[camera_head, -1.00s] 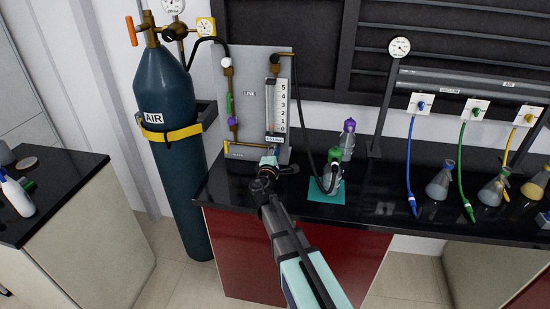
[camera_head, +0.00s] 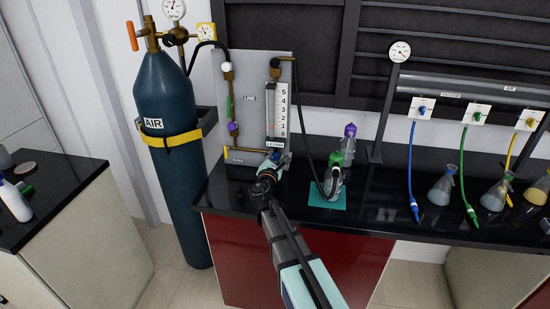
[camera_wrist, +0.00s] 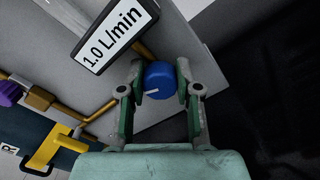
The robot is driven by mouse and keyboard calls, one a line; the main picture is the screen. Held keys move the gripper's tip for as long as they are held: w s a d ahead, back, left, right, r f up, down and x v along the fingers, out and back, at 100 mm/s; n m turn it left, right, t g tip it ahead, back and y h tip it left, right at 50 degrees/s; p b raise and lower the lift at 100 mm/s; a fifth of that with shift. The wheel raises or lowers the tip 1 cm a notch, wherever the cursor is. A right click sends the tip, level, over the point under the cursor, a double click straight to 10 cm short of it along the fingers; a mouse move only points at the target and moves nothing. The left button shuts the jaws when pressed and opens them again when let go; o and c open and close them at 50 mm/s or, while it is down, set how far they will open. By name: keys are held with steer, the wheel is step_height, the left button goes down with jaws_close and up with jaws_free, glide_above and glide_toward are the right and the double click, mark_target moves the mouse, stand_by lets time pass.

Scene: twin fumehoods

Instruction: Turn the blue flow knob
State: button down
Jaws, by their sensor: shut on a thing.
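The blue flow knob (camera_wrist: 163,79) shows in the wrist view, with a pale pointer line on its face. It sits on the grey panel (camera_wrist: 205,80) below a "1.0 L/min" display (camera_wrist: 115,37). My gripper (camera_wrist: 160,90) has one finger on each side of the knob and is shut on it. In the head view my gripper (camera_head: 272,165) reaches the foot of the flow meter (camera_head: 278,115), a scale with numbers. The knob there is mostly hidden by my gripper.
A blue AIR cylinder (camera_head: 165,90) stands left of the panel. A flask with a green cap (camera_head: 335,178) stands on a teal mat (camera_head: 325,200), right of my gripper.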

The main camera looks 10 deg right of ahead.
stand_by(0.4)
steer(key=c, duration=0.8)
jaws_free()
steer(key=shift+w, duration=0.1)
steer(key=v, duration=1.1)
steer(key=shift+d, duration=0.1)
steer(key=shift+s+a, duration=0.2)
steer(key=shift+s, duration=0.35)
